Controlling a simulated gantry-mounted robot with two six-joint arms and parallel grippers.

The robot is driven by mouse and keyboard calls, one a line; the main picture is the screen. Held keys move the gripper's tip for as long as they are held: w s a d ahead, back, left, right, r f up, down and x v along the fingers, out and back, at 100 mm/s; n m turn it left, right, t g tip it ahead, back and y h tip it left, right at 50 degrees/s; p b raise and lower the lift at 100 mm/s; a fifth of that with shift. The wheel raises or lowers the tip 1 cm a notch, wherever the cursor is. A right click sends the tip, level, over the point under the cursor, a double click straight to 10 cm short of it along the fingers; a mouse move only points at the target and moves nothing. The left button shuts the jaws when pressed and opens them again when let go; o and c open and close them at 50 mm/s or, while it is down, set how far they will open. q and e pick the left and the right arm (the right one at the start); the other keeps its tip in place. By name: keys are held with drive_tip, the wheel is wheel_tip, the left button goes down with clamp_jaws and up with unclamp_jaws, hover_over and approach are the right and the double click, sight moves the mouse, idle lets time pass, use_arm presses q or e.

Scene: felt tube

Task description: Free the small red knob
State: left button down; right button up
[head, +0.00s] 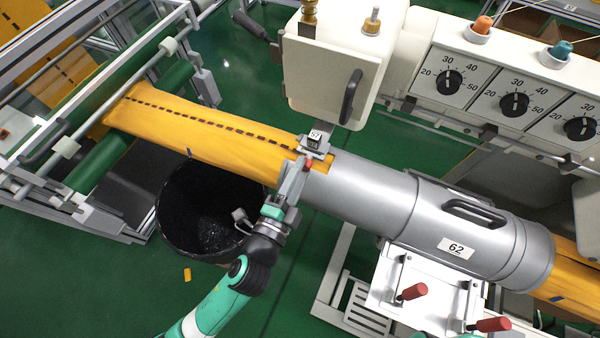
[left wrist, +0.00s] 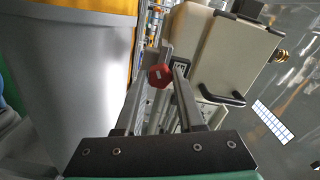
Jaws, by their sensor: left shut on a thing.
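The small red knob (head: 308,165) shows at the machine's label 57, where the yellow felt tube (head: 215,132) meets the grey metal cylinder (head: 365,195). In the left wrist view the knob (left wrist: 160,76) is a red faceted piece between my fingertips. My left gripper (head: 300,164) reaches up from below and is shut on the knob, beside the cylinder's left end. It also shows in the left wrist view (left wrist: 168,74). The fingers partly hide what the knob is fixed to. My right gripper is not in view.
A cream sewing head (head: 335,70) stands just above the knob. A black bin (head: 205,215) is below the felt. Dial panels (head: 510,85) are at the upper right. Red-handled clamps (head: 412,291) sit below the cylinder. Green floor (head: 120,285) is open at the lower left.

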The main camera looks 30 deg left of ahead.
use_arm(q)
drive_tip(key=n+b, duration=0.1)
drive_tip(key=n, duration=0.2)
drive_tip(key=shift+f+n, duration=0.1)
drive_tip(key=shift+n, duration=0.2)
drive_tip(key=shift+n+b, duration=0.8)
drive_tip(key=shift+n, duration=0.6)
drive_tip(key=c, duration=0.5)
unclamp_jaws()
drive_tip(key=shift+s, duration=0.1)
drive_tip(key=s, duration=0.7)
drive_tip(key=s+d, duration=0.1)
drive_tip(key=s, duration=0.3)
drive_tip(key=shift+s+b, duration=0.2)
drive_tip(key=shift+b, duration=0.1)
